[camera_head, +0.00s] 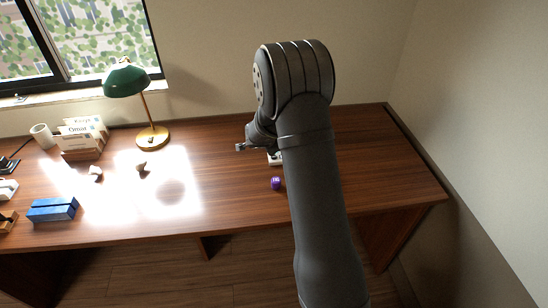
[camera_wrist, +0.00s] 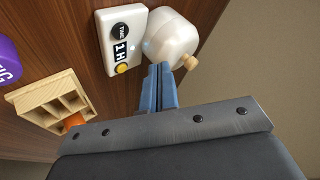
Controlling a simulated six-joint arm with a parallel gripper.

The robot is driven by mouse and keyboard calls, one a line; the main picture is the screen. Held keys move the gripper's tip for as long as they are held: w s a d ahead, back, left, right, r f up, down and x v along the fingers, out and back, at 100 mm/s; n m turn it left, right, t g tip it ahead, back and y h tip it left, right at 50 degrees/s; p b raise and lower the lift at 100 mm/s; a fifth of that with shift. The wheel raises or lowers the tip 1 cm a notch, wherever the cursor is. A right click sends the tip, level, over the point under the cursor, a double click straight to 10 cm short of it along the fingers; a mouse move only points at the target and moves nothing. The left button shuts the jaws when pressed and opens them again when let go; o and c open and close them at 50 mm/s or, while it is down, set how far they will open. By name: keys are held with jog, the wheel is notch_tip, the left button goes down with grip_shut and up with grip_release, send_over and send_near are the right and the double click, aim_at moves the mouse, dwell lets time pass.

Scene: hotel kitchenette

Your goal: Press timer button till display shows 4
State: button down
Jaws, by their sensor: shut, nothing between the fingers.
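The timer (camera_wrist: 107,72) is a white block lying on the wooden desk in the wrist view. It has a black round part with white lettering (camera_wrist: 120,30), a dark display (camera_wrist: 120,52) whose characters look like "1H", and a yellow round button (camera_wrist: 122,68). In the head view only a white edge of something, likely the timer (camera_head: 273,161), shows beside my arm. My gripper (camera_wrist: 162,70) has blue fingers, shut and empty. In the wrist view its tips appear right of the yellow button, by the cream rounded object; contact cannot be told.
The cream object (camera_wrist: 170,35) with a wooden knob stands close beside the timer. A wooden compartment box (camera_wrist: 38,98) and a purple item (camera_wrist: 8,62) lie to the left. In the head view a green lamp (camera_head: 126,80) and blue box (camera_head: 52,210) stand further left.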

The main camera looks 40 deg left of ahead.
dwell(0.3)
notch_tip(320, 180, up, 4)
jog(key=shift+f, duration=0.1)
dwell(0.4)
jog(key=shift+f, duration=4.45)
jog(key=shift+f, duration=0.1)
jog(key=shift+f, duration=0.3)
